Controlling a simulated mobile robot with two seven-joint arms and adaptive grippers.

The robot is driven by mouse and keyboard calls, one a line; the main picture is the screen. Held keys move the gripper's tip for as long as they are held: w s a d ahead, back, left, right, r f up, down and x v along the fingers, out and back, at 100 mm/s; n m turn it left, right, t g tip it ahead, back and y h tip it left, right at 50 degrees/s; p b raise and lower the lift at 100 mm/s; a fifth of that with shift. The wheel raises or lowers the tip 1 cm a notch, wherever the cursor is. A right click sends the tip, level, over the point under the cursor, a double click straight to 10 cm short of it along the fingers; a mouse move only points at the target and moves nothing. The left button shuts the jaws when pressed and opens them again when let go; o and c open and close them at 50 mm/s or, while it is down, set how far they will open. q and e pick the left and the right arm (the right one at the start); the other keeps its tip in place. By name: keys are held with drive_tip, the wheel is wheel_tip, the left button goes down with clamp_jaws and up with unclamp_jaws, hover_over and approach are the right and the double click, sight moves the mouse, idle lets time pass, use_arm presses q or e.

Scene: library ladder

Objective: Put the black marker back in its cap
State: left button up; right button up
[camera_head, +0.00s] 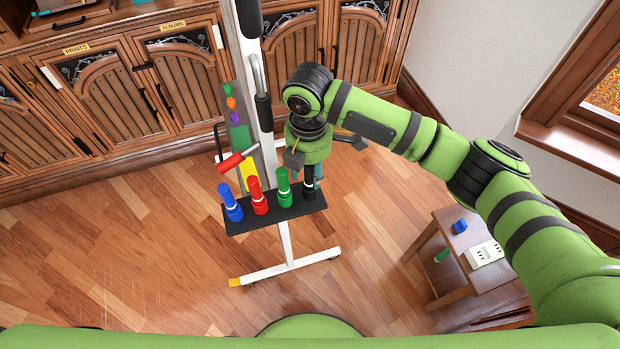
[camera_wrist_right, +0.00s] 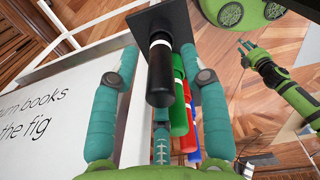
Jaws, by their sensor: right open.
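The black marker (camera_head: 309,187) stands upright at the right end of the black holder (camera_head: 240,226) in the head view, partly hidden by my right gripper (camera_head: 307,176). In the wrist view the black marker (camera_wrist_right: 160,78) shows a white band near the holder (camera_wrist_right: 183,16). My open right gripper (camera_wrist_right: 163,72) has one teal finger on each side of the marker, with gaps visible. The marker's lower end and cap are not clear. My left gripper (camera_wrist_right: 246,48) shows small at the right of the wrist view, away from the holder.
A blue (camera_head: 230,201), a red (camera_head: 257,195) and a green marker (camera_head: 283,187) stand beside the black one. The white stand (camera_head: 285,236) carries the holder and a red-handled tool (camera_head: 233,162). A small wooden table (camera_head: 450,245) is at right. Cabinets (camera_head: 110,85) line the back.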

drive_tip(key=shift+a+r, duration=0.2)
drive_tip(key=shift+r, duration=1.5)
